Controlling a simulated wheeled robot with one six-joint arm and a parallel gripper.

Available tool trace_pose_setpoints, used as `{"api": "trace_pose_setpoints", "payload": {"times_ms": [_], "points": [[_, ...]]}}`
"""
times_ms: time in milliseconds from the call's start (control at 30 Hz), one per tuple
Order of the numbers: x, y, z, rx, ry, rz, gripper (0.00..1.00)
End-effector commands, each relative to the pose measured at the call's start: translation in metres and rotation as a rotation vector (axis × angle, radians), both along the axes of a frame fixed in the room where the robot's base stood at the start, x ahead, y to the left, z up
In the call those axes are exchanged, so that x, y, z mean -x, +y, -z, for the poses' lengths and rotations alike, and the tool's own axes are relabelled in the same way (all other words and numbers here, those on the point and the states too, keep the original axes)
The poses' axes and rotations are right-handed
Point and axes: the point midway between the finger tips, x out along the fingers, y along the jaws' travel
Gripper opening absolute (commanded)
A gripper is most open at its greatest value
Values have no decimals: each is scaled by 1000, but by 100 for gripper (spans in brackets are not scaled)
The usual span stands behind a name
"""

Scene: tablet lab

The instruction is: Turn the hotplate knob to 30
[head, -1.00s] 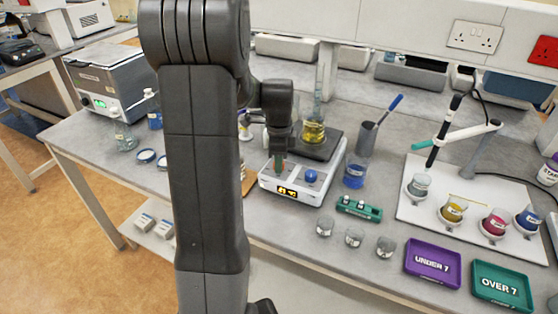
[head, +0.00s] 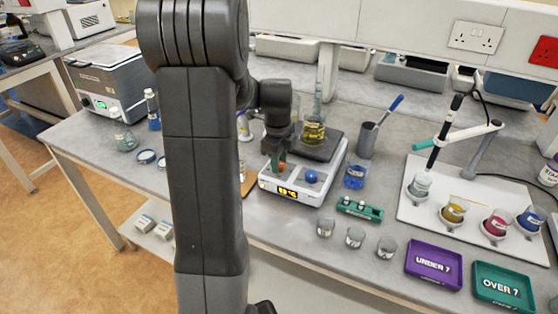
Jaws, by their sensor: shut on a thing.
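The white hotplate (head: 324,183) stands on the bench with a dark top plate (head: 327,148). A beaker of yellow liquid (head: 314,133) stands on that plate. The front panel has a blue knob (head: 311,176) on the right and a small lit display (head: 287,192); its digits are small, perhaps reading 0. My gripper (head: 278,167) points down at the left of the panel, shut on a knob. A red-orange part of this knob (head: 282,168) shows beside the fingers; the rest is hidden. The knob's scale and pointer cannot be read.
A blue-liquid beaker (head: 354,177) and a grey pot (head: 366,142) stand right of the hotplate. A green rack (head: 360,208) and several small glass beakers are in front.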

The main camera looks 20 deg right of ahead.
Motion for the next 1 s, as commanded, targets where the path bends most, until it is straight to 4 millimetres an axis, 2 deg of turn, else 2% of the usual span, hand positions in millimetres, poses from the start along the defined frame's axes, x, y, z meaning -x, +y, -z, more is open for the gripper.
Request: {"api": "trace_pose_setpoints", "payload": {"times_ms": [200,233,333,700,867,1000], "points": [[-1,-1,-1,3,-2,-2,7],[-1,-1,-1,3,-2,-2,34],[-1,-1,-1,2,-2,-2,52],[-1,0,-6,3,-3,-2,52],[0,0,-31,3,-5,-2,52],[0,1,-64,4,-7,-2,52]]}}
